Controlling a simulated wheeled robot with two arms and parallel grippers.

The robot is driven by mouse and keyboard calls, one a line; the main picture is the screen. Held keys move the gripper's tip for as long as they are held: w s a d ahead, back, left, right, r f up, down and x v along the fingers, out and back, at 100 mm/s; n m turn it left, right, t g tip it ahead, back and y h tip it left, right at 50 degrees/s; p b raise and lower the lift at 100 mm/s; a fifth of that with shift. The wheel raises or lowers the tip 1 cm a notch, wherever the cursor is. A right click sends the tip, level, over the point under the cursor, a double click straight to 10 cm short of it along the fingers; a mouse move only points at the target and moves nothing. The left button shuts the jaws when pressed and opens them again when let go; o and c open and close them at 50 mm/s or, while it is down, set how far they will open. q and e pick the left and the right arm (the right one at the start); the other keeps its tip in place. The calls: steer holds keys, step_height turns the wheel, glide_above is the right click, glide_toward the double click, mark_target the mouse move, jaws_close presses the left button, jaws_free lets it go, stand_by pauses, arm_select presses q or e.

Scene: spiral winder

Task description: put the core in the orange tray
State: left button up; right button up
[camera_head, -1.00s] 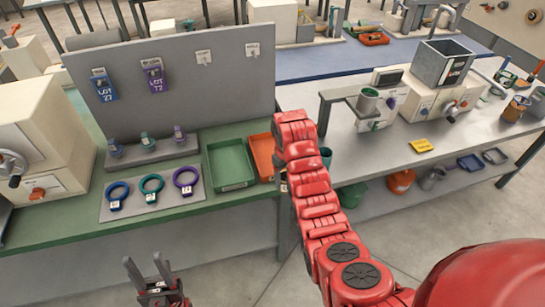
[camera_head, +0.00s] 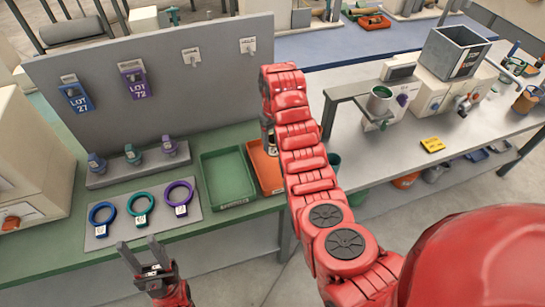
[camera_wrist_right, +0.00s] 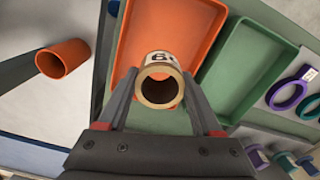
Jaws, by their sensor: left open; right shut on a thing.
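The core, a short tube with a pale label and a tan rim (camera_wrist_right: 160,92), is held by my right gripper (camera_wrist_right: 159,80). In the right wrist view it overlaps the orange tray (camera_wrist_right: 198,20); its height above the tray floor is hard to tell. In the head view the orange tray (camera_head: 262,165) lies right of the green tray, partly hidden by my right arm. My right gripper is mostly hidden there, over the tray's far part. My left gripper (camera_head: 140,254) is open and empty in front of the bench's front edge.
The green tray (camera_head: 228,178) adjoins the orange one. A grey mat (camera_head: 104,236) holds blue, teal and purple rings, with small coloured pieces on a step behind. A grey panel (camera_head: 190,100) stands behind. A second bench (camera_head: 400,150) lies to the right across a gap.

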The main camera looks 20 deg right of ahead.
steer(key=f, duration=0.3)
steer(key=shift+s+f, duration=0.15)
steer(key=shift+s, duration=0.05)
steer(key=shift+w+f, duration=0.1)
steer(key=shift+f, duration=0.3)
step_height(320, 180, down, 3)
steer(key=shift+f+p, duration=0.1)
steer(key=shift+p, duration=0.8)
steer(key=shift+f, duration=0.15)
steer(key=shift+f, duration=0.1)
steer(key=o, duration=1.4)
steer(key=shift+c, duration=0.2)
